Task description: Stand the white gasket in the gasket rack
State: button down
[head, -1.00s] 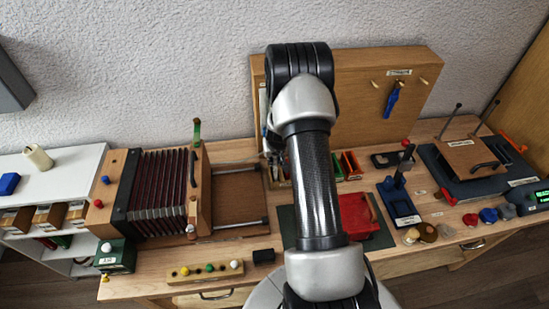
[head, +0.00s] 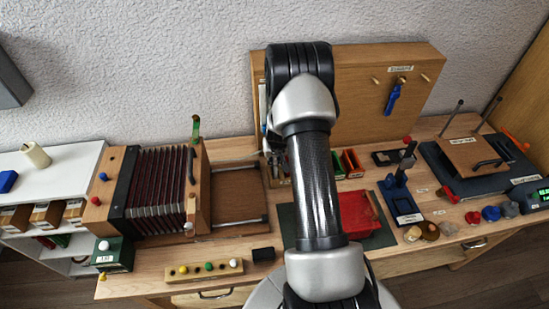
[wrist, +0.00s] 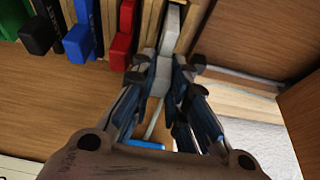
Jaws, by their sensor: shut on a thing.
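The white gasket (wrist: 159,80) is a pale, narrow piece between my gripper's fingertips (wrist: 163,78) in the wrist view. My gripper is shut on it. Its far end meets or lies just in front of a wooden slot of the gasket rack (wrist: 147,20); how deep it sits I cannot tell. Red (wrist: 120,45), blue (wrist: 80,38) and dark gaskets stand in the rack to the left.
A wooden wall or panel (wrist: 302,110) rises close to my gripper's right in the wrist view. In the head view, a tall wooden board (head: 355,100) stands behind the rack.

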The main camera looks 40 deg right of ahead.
jog(key=shift+f+b, duration=0.65)
jog(key=shift+b, duration=0.1)
dwell(0.5)
jog(key=c, duration=1.5)
grip_release()
jog(key=shift+o, duration=0.4)
jog(key=shift+o, duration=0.9)
jog(key=shift+r+p, duration=3.35)
jog(key=shift+r, duration=0.45)
